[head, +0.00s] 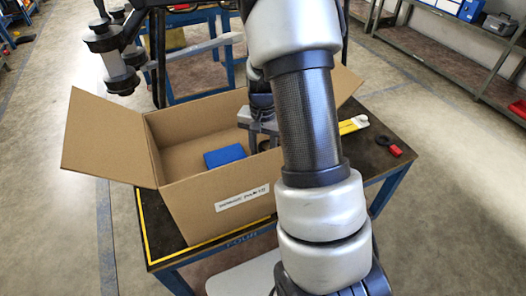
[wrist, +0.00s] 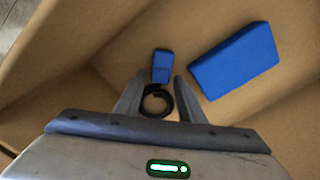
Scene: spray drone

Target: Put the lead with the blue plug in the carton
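The lead with the blue plug shows in the wrist view, its blue plug (wrist: 162,66) just beyond my fingertips and its black coil (wrist: 157,101) between and below my fingers. It appears to lie on the carton floor and is hidden in the head view. The open cardboard carton (head: 215,205) stands on the table with its flaps spread. My gripper (head: 263,143) reaches down inside the carton. In the wrist view my gripper (wrist: 159,78) has its fingers apart, with clear gaps beside the plug.
A blue block (head: 224,156) lies in the carton, right of the plug in the wrist view (wrist: 235,62). On the dark table (head: 375,160), right of the carton, lie a black lead with a red plug (head: 396,150) and a yellow-and-white item (head: 352,125). Shelving stands back right.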

